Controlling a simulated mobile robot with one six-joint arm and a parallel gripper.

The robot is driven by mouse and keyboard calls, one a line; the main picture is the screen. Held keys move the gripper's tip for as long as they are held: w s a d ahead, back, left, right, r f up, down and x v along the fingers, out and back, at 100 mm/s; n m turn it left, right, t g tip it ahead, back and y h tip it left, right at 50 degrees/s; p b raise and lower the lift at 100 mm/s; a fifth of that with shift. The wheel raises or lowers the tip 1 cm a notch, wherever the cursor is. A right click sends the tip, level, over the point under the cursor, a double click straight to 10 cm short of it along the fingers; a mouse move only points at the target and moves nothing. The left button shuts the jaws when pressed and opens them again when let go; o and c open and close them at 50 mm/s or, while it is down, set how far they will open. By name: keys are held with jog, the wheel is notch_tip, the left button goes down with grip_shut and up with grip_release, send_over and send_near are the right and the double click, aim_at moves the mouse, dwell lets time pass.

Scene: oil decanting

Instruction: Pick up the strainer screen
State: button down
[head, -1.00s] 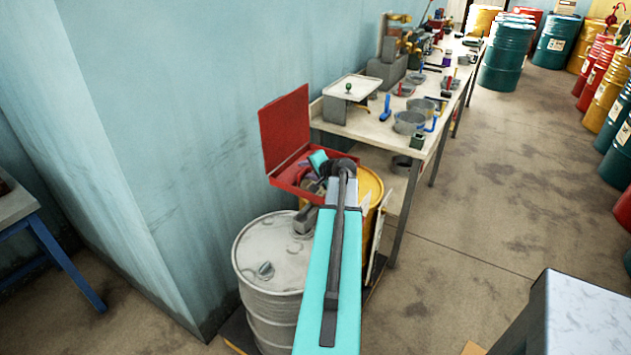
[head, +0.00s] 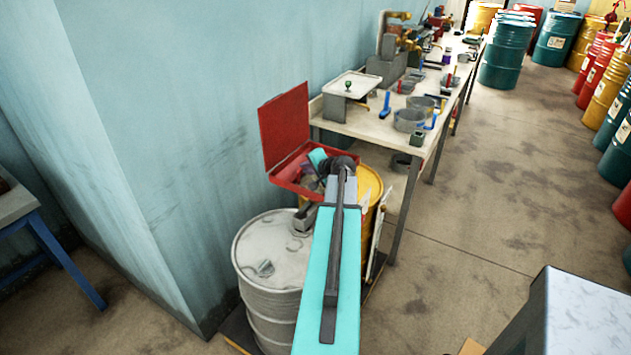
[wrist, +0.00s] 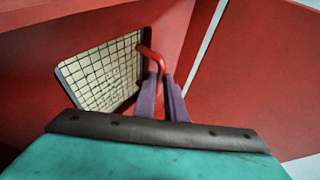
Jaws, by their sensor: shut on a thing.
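The strainer screen (wrist: 103,72) is a square mesh panel with a dark frame and a bent red handle (wrist: 151,54). In the wrist view it is tilted, inside the red box. My gripper (wrist: 161,78), with purple fingers, is shut on the red handle, and the mesh lies to its left. In the head view the open red box (head: 287,130) has its lid up against the wall. I cannot tell in the head view where the screen is.
A pale drum (head: 270,262) stands in front of the box and a yellow drum (head: 370,184) beside it. A workbench (head: 380,128) with pans, tools and a white tray (head: 352,84) runs along the wall. The floor (head: 480,200) to the right is open.

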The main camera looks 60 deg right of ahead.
jog(key=shift+r, duration=0.2)
notch_tip(320, 180, up, 10)
jog(key=b, duration=0.2)
jog(key=shift+f+b, duration=0.2)
jog(key=shift+b, duration=0.1)
dwell(0.4)
dwell(0.7)
